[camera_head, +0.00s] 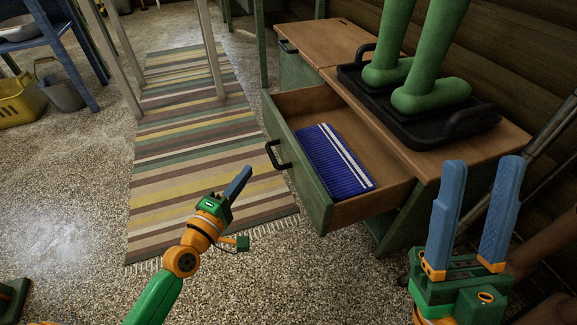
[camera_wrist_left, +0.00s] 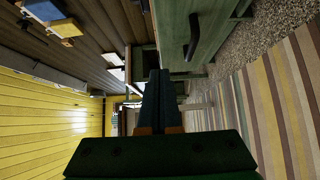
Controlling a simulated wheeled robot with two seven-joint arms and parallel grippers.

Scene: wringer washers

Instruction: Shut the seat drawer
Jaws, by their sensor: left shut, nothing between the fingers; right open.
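The seat drawer (camera_head: 307,193) is pulled out of the wooden-topped green bench (camera_head: 425,166). It has a green front with a black handle (camera_head: 278,155), and a folded blue cloth with white stripes (camera_head: 335,160) lies inside. My left gripper (camera_head: 240,180) is shut and empty, left of the drawer front and apart from it. The left wrist view shows its closed fingers (camera_wrist_left: 160,98), with a green front and dark handle (camera_wrist_left: 193,38) above them. My right gripper (camera_head: 476,213) is open and empty, in front of the bench's right end.
Green boots (camera_head: 432,60) stand in a black tray (camera_head: 420,118) on the bench top. A striped rug (camera_head: 190,140) lies on the speckled floor left of the drawer.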

